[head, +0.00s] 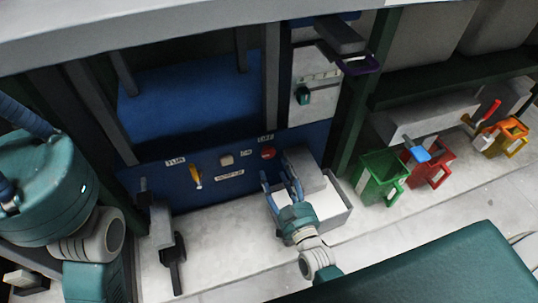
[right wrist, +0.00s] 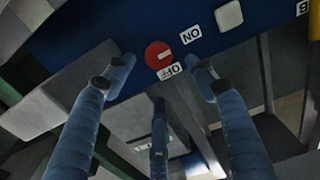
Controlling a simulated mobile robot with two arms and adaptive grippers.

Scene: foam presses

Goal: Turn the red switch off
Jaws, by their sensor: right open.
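The red switch (head: 268,153) is a small round knob on the blue panel, right of the yellow lever. In the right wrist view the red switch (right wrist: 158,54) shows a pale bar across its face, with an ON label (right wrist: 190,35) and an OFF label (right wrist: 169,70) beside it. I cannot tell which label the bar points to. My right gripper (head: 280,183) is open and empty just below the switch, with fingers toward the panel. In the right wrist view the fingers frame the switch without visible contact.
A yellow lever (head: 195,175) and a pale button (head: 226,160) are on the panel. A grey box (head: 306,172) and a white tray (head: 335,217) lie close right of my right gripper. Green (head: 366,187), red (head: 442,177) and orange (head: 513,133) bins stand at right.

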